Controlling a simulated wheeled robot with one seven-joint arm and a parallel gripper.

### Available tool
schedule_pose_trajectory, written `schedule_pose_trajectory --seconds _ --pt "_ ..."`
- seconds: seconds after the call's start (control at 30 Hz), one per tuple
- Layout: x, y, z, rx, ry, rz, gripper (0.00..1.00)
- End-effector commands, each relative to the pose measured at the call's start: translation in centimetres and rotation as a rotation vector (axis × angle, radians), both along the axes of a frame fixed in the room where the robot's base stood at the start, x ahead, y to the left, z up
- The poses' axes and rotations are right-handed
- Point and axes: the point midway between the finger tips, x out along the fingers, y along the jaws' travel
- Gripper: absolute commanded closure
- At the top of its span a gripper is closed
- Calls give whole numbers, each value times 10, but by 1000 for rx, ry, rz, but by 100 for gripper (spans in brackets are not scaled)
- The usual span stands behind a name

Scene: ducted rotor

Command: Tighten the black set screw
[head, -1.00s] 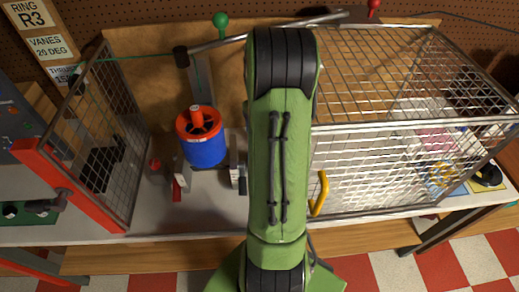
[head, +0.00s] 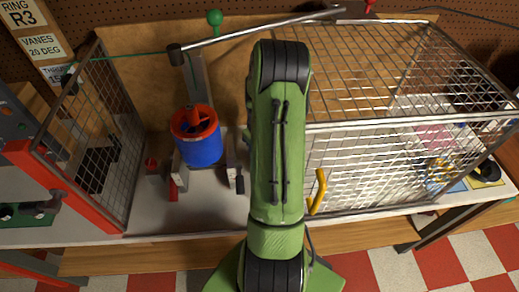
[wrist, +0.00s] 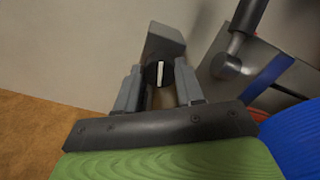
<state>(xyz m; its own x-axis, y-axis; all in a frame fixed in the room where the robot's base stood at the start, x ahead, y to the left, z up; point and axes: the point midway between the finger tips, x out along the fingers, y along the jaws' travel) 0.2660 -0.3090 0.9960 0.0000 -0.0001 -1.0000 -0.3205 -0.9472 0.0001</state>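In the wrist view, a round black screw head (wrist: 159,74) with a white line across it sits against a grey block (wrist: 165,42). My gripper (wrist: 160,80) has its two grey fingers on either side of this head, with narrow gaps; contact is not clear. I take the head to be the black set screw. In the head view, my green arm hides my gripper. The blue duct with an orange-red rim (head: 202,150) stands left of my arm. It also shows at the right of the wrist view (wrist: 297,140).
A wire cage (head: 400,165) with a yellow handle (head: 317,192) stands right of my arm. A mesh panel (head: 95,150) with a red edge stands at the left. A grey rod (head: 260,33) crosses above the duct.

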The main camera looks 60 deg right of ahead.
Motion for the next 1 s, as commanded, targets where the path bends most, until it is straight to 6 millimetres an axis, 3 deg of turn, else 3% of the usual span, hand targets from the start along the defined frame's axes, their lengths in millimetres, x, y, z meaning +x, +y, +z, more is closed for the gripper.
schedule_pose_trajectory --seconds 0.03,0.2,0.57,0.87,0.9,1.0 --pt "0 0 0 0 0 0 71" --pt "0 0 0 0 0 0 94" --pt "0 -1 -1 -3 -1 -262 94" --pt "0 0 1 0 -1 -280 94" --pt "0 -1 1 -1 -1 -280 57" --pt "0 0 1 0 -1 -279 42"
